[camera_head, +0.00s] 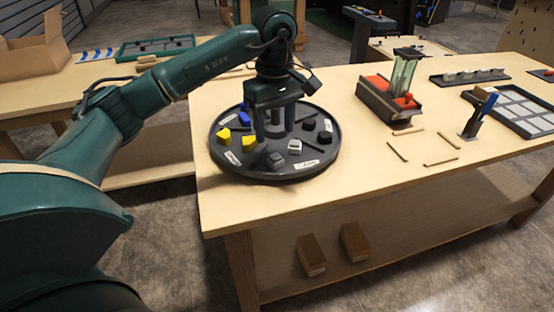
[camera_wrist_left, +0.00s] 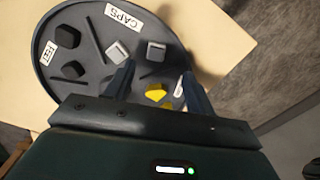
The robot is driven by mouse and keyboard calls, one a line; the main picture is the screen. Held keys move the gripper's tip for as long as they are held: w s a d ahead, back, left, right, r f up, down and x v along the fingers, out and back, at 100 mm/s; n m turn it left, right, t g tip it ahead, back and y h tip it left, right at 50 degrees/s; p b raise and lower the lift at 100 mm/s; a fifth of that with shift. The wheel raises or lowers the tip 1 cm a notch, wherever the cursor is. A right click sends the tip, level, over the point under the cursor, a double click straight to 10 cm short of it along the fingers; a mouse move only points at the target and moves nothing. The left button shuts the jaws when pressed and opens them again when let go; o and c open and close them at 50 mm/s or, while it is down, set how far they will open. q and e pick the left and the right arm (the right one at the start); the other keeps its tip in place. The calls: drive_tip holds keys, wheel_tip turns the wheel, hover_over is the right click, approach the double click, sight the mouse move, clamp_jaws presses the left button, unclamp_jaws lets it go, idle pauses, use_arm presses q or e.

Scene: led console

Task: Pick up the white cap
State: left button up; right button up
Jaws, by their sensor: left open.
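A pale, whitish-grey block (camera_head: 294,146), which looks like the white cap, lies on the round dark tray (camera_head: 232,163). It also shows in the left wrist view (camera_wrist_left: 117,52), near the CAPS label. A darker grey block (camera_head: 275,160) lies beside it and shows in the left wrist view (camera_wrist_left: 156,50). My left gripper (camera_head: 274,128) points down over the tray, open and empty. In the left wrist view its fingers (camera_wrist_left: 153,88) straddle the area of a yellow block (camera_wrist_left: 156,93); the pale block is outside them. My right gripper is not in view.
Yellow blocks (camera_head: 222,136), a blue piece (camera_head: 244,115) and black blocks (camera_head: 325,137) share the tray, with low dividers between. A red-and-black fixture (camera_head: 390,98) with a clear column stands right of it. The wooden table (camera_head: 350,170) is bare in front.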

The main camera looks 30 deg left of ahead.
sight(276, 156)
use_arm(q)
drive_tip(key=f, duration=0.8)
drive_tip(key=shift+w+a+f+p, duration=0.15)
drive_tip(key=shift+w+p, duration=0.15)
drive_tip(key=shift+w, duration=0.1)
drive_tip(key=shift+c, duration=0.5)
drive_tip(key=c, duration=0.9)
